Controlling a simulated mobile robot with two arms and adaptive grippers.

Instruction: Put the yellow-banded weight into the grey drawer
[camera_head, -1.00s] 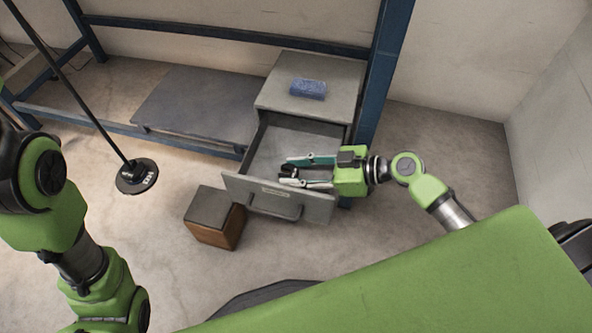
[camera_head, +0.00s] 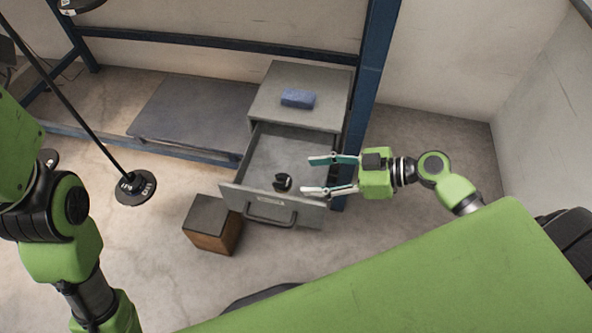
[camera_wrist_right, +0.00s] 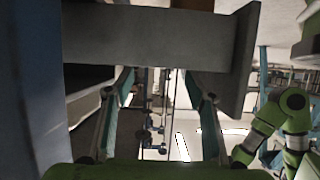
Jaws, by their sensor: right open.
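The grey drawer (camera_head: 232,196) is pulled open below the top of the grey cabinet (camera_head: 330,105). A small dark weight (camera_head: 282,182) lies inside it, near the front panel; I cannot make out a yellow band on it. My right gripper (camera_head: 309,175) is open and empty, to the right of the weight and apart from it, with its fingers pointing left over the drawer's right side. The open fingers also show in the right wrist view (camera_wrist_right: 160,88), with no weight visible between them. My left arm is at the left edge, but its gripper is out of view.
A blue block (camera_head: 298,98) lies on the cabinet top. A brown box with a dark top (camera_head: 212,225) stands on the floor left of the drawer front. A blue rack post (camera_head: 372,90) rises behind the right gripper. A barbell plate (camera_head: 135,188) is farther left.

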